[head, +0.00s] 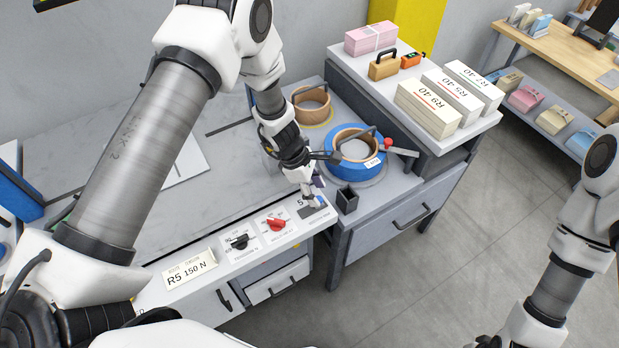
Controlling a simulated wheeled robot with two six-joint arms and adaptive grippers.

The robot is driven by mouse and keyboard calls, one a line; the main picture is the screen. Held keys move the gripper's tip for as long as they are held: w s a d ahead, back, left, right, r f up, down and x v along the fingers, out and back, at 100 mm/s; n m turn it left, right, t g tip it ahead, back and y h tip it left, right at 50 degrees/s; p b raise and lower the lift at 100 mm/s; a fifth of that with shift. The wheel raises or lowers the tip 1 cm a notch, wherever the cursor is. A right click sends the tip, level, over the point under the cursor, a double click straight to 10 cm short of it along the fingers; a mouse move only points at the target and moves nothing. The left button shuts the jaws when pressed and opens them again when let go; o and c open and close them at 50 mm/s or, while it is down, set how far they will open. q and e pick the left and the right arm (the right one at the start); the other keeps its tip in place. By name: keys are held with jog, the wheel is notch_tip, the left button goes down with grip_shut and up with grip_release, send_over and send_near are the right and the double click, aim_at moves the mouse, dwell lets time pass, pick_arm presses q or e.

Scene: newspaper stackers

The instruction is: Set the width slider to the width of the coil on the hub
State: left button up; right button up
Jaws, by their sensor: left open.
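The blue coil (341,170) lies flat on the hub at the right end of the machine top, with a tan core ring inside it and a small white label on its side. My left gripper (314,201) points down over the right end of the front control panel. Its fingers are open, at a small grey plate (312,211) there that seems to be the width slider. The fingers cover most of it, so its knob and setting cannot be read. My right gripper (488,342) shows only as a dark piece at the bottom edge.
A red knob (276,224) and a black knob (240,241) sit left on the panel, beside an "R5 150 N" card (190,268). A small black cup (347,200) and a red-tipped lever (387,144) are close by. A tan coil (311,98) stands behind.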

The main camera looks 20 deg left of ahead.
pick_arm(q)
jog(key=v, duration=1)
jog(key=shift+r, duration=0.15)
jog(key=shift+w, duration=0.1)
